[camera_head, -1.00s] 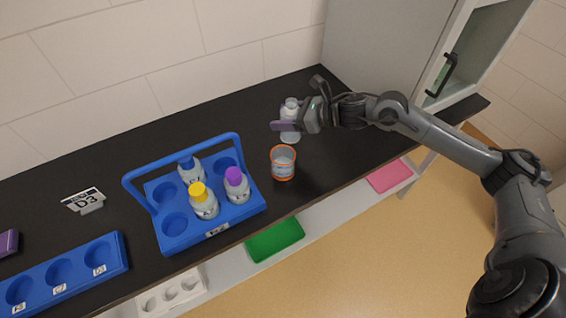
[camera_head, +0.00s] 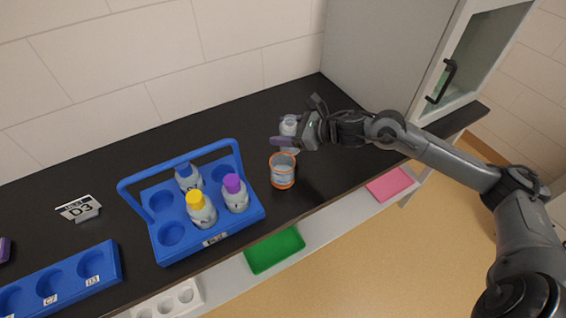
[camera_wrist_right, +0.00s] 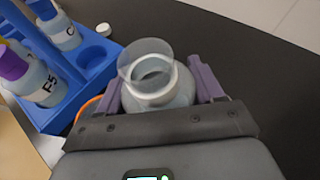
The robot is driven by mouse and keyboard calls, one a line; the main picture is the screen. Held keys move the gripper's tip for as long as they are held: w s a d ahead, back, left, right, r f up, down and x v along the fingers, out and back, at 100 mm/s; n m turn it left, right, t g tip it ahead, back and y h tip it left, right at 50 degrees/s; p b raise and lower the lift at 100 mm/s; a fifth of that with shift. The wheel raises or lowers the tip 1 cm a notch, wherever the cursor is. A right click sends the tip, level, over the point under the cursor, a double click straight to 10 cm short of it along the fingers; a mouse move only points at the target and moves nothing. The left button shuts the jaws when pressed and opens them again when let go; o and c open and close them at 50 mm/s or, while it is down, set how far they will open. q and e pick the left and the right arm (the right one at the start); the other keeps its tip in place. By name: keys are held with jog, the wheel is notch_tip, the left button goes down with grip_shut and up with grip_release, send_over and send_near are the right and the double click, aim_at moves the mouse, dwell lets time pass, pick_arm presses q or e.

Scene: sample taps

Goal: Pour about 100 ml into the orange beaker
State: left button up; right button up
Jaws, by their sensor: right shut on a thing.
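The orange beaker (camera_head: 283,172), clear with orange bands, stands on the black bench. My right gripper (camera_head: 285,141) is shut on a clear, uncapped bottle (camera_head: 289,127), just behind the beaker in the head view. In the right wrist view the bottle (camera_wrist_right: 160,92) has its open mouth toward the camera, between the purple fingers. An orange edge of the beaker (camera_wrist_right: 87,108) shows there, mostly hidden by the gripper and bottle. The bottle looks about upright in the head view; I see no liquid stream. My left gripper is not in view.
A blue carrier (camera_head: 158,240) with capped bottles stands left of the beaker. A white cap (camera_wrist_right: 103,29) lies on the bench. A green tray (camera_head: 274,250) and pink tray (camera_head: 389,184) sit below.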

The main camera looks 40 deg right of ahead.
aim_at(282, 132)
jog(key=shift+s+a, duration=0.1)
jog(key=shift+a, duration=0.05)
jog(key=shift+a+r+n+t+h, duration=0.1)
jog(key=shift+r+n+t+h, duration=0.2)
jog(key=shift+r+n, duration=0.25)
jog(key=shift+s+a+r+n+b, duration=0.15)
jog(key=shift+s+r+n+b, duration=0.05)
jog(key=shift+r+n+b, duration=0.15)
jog(key=shift+s+a+f+n+t+h+b, duration=0.15)
jog(key=shift+a+n+t+h+b, duration=0.2)
jog(key=shift+b, duration=0.2)
jog(key=b, duration=0.1)
jog(key=n+b, duration=0.1)
jog(key=shift+s+a+f+n+t+h+b, duration=0.15)
jog(key=shift+s+a+n+t+h+b, duration=0.1)
jog(key=shift+s+a+t+h+b, duration=0.1)
jog(key=shift+a+r+n, duration=0.15)
jog(key=shift+r+n, duration=0.2)
jog(key=shift+n, duration=0.05)
jog(key=shift+d+r+n+t+h+b, duration=0.2)
jog(key=shift+r+n+t+h+b, duration=0.1)
jog(key=shift+r+t+b, duration=0.1)
jog(key=shift+w, duration=0.1)
jog(key=shift+a+r+n, duration=0.1)
jog(key=shift+a+n, duration=0.05)
jog(key=shift+n, duration=0.15)
